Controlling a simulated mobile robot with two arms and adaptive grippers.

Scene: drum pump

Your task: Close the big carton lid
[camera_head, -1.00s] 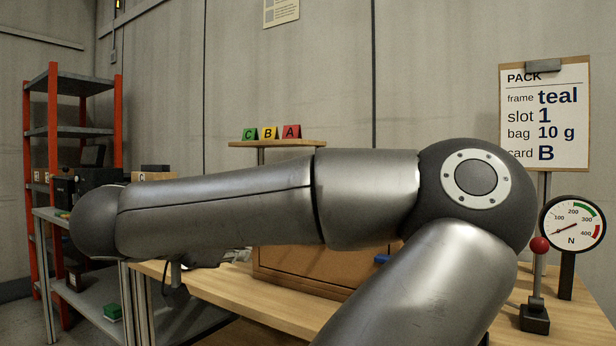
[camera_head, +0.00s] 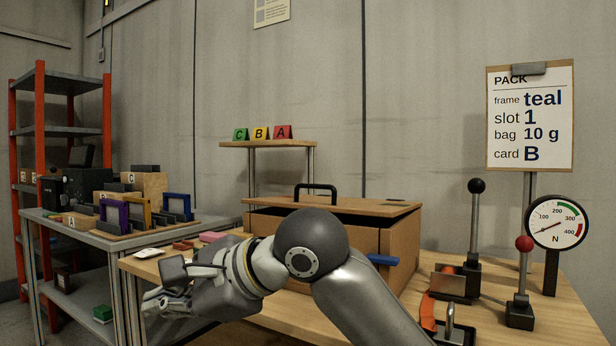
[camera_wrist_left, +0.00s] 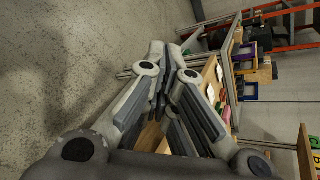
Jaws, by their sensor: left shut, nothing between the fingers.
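The big brown carton (camera_head: 400,245) stands on the wooden bench. Its lid (camera_head: 375,206) with a black handle (camera_head: 316,188) lies over the top, with a dark gap showing under its front edge. My left gripper (camera_head: 160,298) is shut and empty, in front and to the left of the carton, clear of the lid. My left forearm hides part of the carton's front. In the left wrist view the fingers (camera_wrist_left: 167,65) are together above floor and bench edge. My right gripper is not in view.
A blue tab (camera_head: 383,259) sticks out at the carton's right side. Levers (camera_head: 475,220) and a dial gauge (camera_head: 557,222) stand to the right. A grey table (camera_head: 95,235) at left holds coloured frames (camera_head: 177,206). A small shelf (camera_head: 268,144) with letter cards stands behind.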

